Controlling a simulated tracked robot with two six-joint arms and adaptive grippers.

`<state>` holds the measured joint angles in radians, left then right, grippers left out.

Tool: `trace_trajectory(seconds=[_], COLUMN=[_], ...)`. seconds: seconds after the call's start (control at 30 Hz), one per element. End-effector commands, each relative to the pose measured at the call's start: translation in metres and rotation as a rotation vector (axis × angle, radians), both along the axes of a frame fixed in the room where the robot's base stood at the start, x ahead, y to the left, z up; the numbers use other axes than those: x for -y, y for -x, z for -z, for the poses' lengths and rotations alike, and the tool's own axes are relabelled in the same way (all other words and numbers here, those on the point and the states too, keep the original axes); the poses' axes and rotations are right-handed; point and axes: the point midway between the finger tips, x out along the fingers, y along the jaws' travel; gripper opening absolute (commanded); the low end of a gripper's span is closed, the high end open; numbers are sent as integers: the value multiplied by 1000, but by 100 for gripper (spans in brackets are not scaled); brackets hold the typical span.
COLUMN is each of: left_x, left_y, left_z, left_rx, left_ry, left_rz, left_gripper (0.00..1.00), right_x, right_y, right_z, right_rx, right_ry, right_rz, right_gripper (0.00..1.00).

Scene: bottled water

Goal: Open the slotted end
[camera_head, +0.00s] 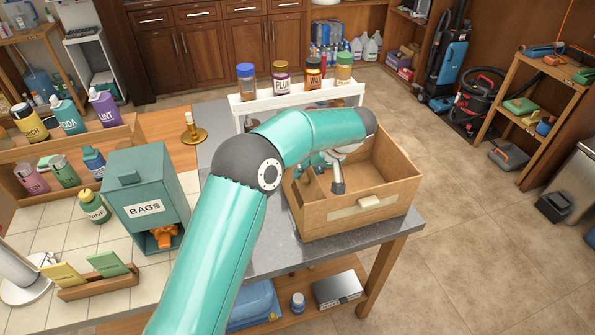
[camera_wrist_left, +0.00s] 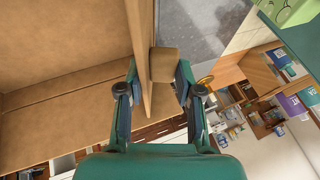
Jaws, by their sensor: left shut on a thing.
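The open wooden crate (camera_head: 390,213) sits on the grey counter, with a cream pull on its near face. My left gripper (camera_head: 325,172) reaches over the crate's left side in the head view, and my arm covers much of that end. In the left wrist view my left gripper (camera_wrist_left: 158,88) has one finger on the inner side of a thin upright wooden end panel (camera_wrist_left: 146,45) and the other outside by a small wooden block (camera_wrist_left: 164,66). It is shut on this end. The crate's bare inside (camera_wrist_left: 60,65) fills the left of that view. My right gripper is not in view.
A white rack (camera_head: 250,101) with several jars stands behind the crate. A green BAGS box (camera_head: 145,190) and a brass candle holder (camera_head: 193,134) stand to the left. A lower shelf holds a grey box (camera_head: 338,289). Open floor lies right of the counter.

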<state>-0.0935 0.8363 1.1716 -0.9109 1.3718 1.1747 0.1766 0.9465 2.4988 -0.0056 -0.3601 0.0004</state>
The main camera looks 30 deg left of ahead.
Motion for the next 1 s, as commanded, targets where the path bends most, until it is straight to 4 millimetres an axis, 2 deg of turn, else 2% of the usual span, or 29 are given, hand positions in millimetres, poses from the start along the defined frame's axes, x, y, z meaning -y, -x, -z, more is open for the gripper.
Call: trace_trajectory(seconds=[0.03,0.27,1.0], left_x=[6,11,11], left_y=[-4,-8,-7], left_z=[6,11,14], left_rx=[5,5,-1], left_ry=[9,14,14], left_rz=[2,2,2], left_gripper=[0,0,0], right_x=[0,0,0], right_y=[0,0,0], right_z=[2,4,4], right_rx=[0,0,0], right_ry=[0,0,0], right_rz=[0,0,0], right_gripper=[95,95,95])
